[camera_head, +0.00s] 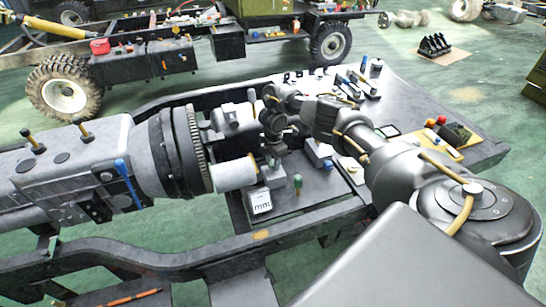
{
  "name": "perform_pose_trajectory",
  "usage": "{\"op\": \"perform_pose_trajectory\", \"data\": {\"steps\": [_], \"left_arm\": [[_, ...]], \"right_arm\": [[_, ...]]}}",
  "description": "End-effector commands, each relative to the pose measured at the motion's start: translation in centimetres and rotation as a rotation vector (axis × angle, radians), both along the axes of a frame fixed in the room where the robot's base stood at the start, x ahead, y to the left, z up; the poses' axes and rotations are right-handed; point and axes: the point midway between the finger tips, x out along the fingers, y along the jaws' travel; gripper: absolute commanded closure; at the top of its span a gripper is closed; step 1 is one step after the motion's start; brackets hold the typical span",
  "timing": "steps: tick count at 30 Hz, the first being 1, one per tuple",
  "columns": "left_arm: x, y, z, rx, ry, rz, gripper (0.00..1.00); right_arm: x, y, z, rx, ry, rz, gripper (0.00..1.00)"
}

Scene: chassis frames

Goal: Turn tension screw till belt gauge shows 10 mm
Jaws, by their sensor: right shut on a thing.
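The belt gauge (259,201) is a small white block marked "mm" at the near edge of the dark bench plate; I can make out no number on it. My right arm comes in from the right, and its gripper (273,115) reaches the motor assembly behind the gauge. It is shut on a small part at the top of a dark upright mount (272,160). That part is mostly hidden by the fingers, so I cannot make out its shape; it stands where a tension screw could be. The belt itself cannot be made out. My left gripper is not in view.
A large grey gearbox (75,170) with a toothed ring (188,148) lies left of the gripper. A pale cylinder (234,174) sits close below it. A small green-topped post (298,185) stands near the gauge. Small tools crowd the plate behind. A black chassis rail (200,252) runs in front.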

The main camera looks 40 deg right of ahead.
Motion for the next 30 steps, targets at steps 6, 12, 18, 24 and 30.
{"op": "perform_pose_trajectory", "data": {"steps": [6, 12, 18, 24, 30], "left_arm": [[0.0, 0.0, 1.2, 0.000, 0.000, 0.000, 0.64], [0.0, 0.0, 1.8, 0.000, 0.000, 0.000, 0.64], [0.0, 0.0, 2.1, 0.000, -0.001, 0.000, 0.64], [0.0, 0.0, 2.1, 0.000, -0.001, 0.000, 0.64], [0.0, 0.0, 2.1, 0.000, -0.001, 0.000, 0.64]], "right_arm": [[0.1, 0.0, 0.2, 0.000, -0.001, -0.172, 0.84], [0.1, -0.1, 0.1, -0.001, 0.000, -0.285, 0.84], [0.1, -0.1, 0.1, -0.001, -0.001, -0.354, 0.84], [0.1, -0.1, 0.0, -0.002, -0.001, -0.379, 0.84], [0.1, -0.1, 0.0, -0.002, -0.002, -0.383, 0.84]]}}
